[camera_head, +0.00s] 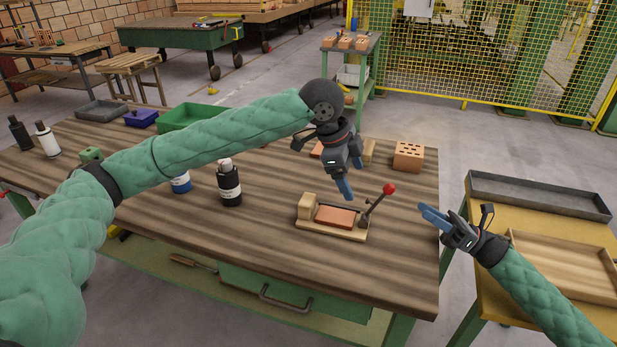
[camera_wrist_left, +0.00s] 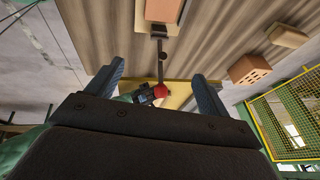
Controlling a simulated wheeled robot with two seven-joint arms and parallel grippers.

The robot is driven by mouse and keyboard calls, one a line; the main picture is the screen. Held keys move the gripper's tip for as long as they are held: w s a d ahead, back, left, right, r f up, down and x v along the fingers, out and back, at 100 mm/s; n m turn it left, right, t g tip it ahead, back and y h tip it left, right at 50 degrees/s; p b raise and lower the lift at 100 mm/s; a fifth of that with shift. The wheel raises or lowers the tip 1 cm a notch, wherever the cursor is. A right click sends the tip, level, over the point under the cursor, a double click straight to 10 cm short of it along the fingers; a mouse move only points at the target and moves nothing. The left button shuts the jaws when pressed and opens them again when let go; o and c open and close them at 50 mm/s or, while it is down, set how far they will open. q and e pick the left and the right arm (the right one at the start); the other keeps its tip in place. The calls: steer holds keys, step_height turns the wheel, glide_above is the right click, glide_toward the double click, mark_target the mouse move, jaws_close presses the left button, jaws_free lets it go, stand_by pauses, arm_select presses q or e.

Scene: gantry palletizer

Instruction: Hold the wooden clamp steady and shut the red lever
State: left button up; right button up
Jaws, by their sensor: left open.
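The wooden clamp (camera_head: 360,235) lies on the table near its right front edge, with a wooden block (camera_head: 307,206) at its left end and a red-brown piece (camera_head: 336,217) on it. Its lever stands raised, leaning up to the right, with a red knob (camera_head: 389,188) on top. The knob also shows between the left fingers in the left wrist view (camera_wrist_left: 160,90). My left gripper (camera_head: 346,192) is open above the clamp, left of the knob, apart from both. My right gripper (camera_head: 432,215) is right of the knob, beyond the table edge; its finger gap is unclear.
A perforated brick (camera_head: 408,157) and other blocks stand behind the clamp. Bottles (camera_head: 229,183), a green bin (camera_head: 194,117) and a blue bin (camera_head: 141,118) are farther left. A yellow side table with a grey tray (camera_head: 540,195) and a wooden tray (camera_head: 570,270) is at right.

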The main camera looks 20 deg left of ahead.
mark_target(308, 199)
arm_select(q)
steer(key=w+a+f+y, duration=0.1)
steer(key=a, duration=0.2)
steer(key=a+f+g+y, duration=0.1)
steer(key=a+f, duration=0.1)
steer(key=a, duration=0.2)
steer(key=w+a+f+g+y, duration=0.1)
steer(key=a+f+y, duration=0.1)
steer(key=a, duration=0.1)
steer(key=shift+w+a+n, duration=0.3)
steer(key=shift+a+f, duration=0.15)
steer(key=shift+f, duration=3.75)
